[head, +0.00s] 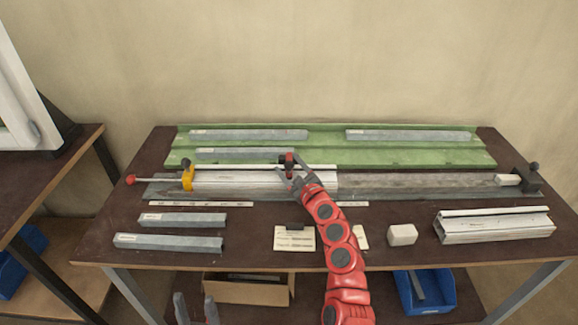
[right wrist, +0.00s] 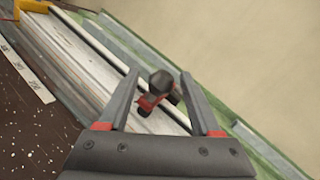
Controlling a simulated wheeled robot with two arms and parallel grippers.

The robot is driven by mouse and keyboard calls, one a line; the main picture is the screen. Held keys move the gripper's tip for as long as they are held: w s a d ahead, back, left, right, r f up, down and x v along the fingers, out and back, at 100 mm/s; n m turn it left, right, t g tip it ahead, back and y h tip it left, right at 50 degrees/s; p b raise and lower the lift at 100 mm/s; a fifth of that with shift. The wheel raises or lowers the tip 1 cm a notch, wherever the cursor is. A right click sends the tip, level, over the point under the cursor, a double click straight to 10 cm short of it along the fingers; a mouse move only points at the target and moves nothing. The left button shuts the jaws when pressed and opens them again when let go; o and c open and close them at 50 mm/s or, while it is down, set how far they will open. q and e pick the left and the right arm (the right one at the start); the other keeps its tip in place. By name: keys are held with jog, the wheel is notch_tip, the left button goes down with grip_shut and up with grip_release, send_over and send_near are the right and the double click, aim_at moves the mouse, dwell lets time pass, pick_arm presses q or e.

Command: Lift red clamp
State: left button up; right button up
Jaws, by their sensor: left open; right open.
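The red clamp (head: 289,158) with a dark knob stands at the back edge of the long pale profile (head: 235,181), near the middle of the bench. My right gripper (head: 295,175) is open at the clamp. In the right wrist view the red clamp (right wrist: 150,101) lies between the two spread fingers of the right gripper (right wrist: 160,74), with gaps on both sides. Its lower part is partly hidden by the gripper in the head view. My left gripper (head: 195,296) is open and empty at the bottom edge, in front of the bench.
A yellow clamp (head: 187,176) sits at the profile's left end, a dark end stop (head: 527,179) at the right. A green tray (head: 420,152) with grey bars lies behind. Loose bars (head: 168,242), a white block (head: 402,234) and pale profiles (head: 495,226) lie in front.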

jog(key=shift+w, duration=0.25)
grip_shut()
dwell(1.4)
